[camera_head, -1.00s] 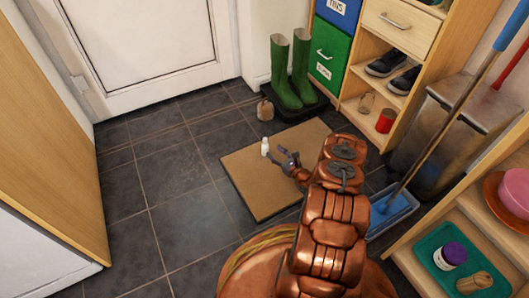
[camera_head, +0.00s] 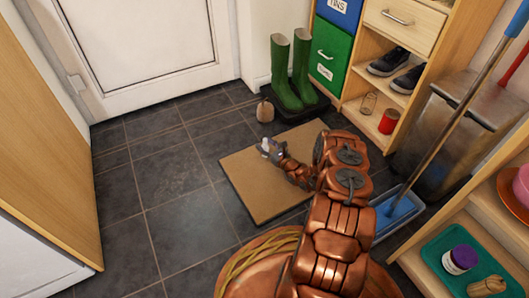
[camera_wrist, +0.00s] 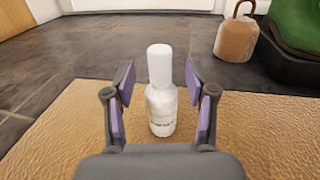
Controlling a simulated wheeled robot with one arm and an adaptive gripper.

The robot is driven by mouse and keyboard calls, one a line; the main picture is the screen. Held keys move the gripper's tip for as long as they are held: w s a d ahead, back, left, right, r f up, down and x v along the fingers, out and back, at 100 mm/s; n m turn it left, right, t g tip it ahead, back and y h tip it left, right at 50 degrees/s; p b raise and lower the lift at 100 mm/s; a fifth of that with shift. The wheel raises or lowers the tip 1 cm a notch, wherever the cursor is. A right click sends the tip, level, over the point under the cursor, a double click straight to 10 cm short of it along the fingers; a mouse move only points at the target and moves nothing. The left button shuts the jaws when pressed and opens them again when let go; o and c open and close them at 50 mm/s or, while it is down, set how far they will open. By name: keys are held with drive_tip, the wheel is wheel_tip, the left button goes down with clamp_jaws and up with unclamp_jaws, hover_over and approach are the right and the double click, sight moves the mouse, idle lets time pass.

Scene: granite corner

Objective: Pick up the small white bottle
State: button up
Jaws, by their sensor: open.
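The small white bottle (camera_wrist: 162,104) stands upright on the tan mat (camera_wrist: 62,135) in the wrist view, with a white cap and faint lettering on its lower part. My gripper (camera_wrist: 160,82) is open, with one purple-padded finger on each side of the bottle. Gaps show between the pads and the bottle. In the head view my gripper (camera_head: 271,150) is low over the far part of the mat (camera_head: 245,185), and a bit of the white bottle (camera_head: 265,146) shows there, mostly hidden by the gripper.
A brown doorstop-like weight (camera_head: 265,111) stands beyond the mat, near green boots (camera_head: 302,65) on a dark tray. A blue mop bucket (camera_head: 395,212) and shelves with a red can (camera_head: 389,121) are at the right. Dark tiled floor at the left is clear.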

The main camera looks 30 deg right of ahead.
drive_tip(key=shift+w, duration=0.1)
clamp_jaws()
idle(0.5)
